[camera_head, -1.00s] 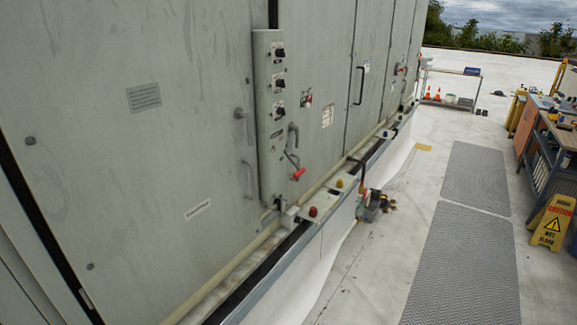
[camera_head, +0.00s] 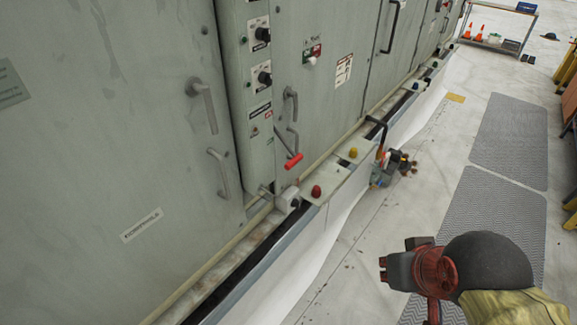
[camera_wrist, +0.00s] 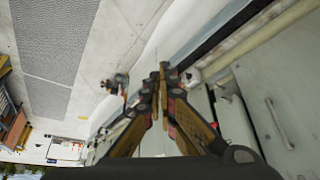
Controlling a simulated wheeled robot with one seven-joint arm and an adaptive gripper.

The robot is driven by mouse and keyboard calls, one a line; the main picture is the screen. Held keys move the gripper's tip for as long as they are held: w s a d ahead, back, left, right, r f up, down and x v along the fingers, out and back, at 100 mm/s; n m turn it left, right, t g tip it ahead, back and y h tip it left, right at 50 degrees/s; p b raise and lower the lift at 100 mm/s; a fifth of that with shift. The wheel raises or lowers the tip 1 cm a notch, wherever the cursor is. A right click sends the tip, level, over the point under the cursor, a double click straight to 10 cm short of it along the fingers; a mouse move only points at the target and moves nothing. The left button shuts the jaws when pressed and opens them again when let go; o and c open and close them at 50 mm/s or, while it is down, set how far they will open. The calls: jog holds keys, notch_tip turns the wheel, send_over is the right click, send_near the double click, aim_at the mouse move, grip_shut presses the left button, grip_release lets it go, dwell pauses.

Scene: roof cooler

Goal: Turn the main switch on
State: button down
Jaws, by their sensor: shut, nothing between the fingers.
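On the grey cabinet wall in the head view, a tall control column (camera_head: 238,75) carries dark rotary knobs (camera_head: 262,35). To its right, a bent lever with a red grip (camera_head: 293,161) hangs low, angled downward. Above it is a small red-and-white labelled switch with a pale knob (camera_head: 311,60). I cannot read which of these is the main switch. In the wrist view my gripper (camera_wrist: 165,72) is shut and empty, its black and tan fingers together, apart from the cabinet.
A ledge with a red button (camera_head: 316,191) and a yellow button (camera_head: 353,152) runs along the cabinet foot. A small cluttered device (camera_head: 390,168) sits beside it. Grey floor mats (camera_head: 512,128) lie to the right. The pale floor between is mostly clear.

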jog(key=shift+s, duration=0.15)
jog(key=w+a+f+m+g+y+b, duration=0.1)
jog(key=a+f+m+g+y+b, duration=0.1)
jog(key=a+f+m+g+y, duration=0.45)
jog(key=w+a+f+m+y+b, duration=0.3)
jog(key=w+a+y, duration=0.45)
jog(key=a, duration=0.65)
jog(key=w+d+f+m+t+y, duration=0.1)
jog(key=w+m+t, duration=0.3)
jog(key=w, duration=0.4)
jog(key=w+d+f+m+t+b, duration=0.1)
jog(key=w+d+f+m+t, duration=0.3)
jog(key=w, duration=0.4)
jog(key=w+d+f+m+t+y+b, duration=0.1)
jog(key=w+d+f+m+t, duration=0.1)
jog(key=w+m+t, duration=0.4)
jog(key=shift+w+d+f+m+y, duration=0.3)
jog(key=shift+w+d+m, duration=0.3)
jog(key=shift+w+m, duration=0.5)
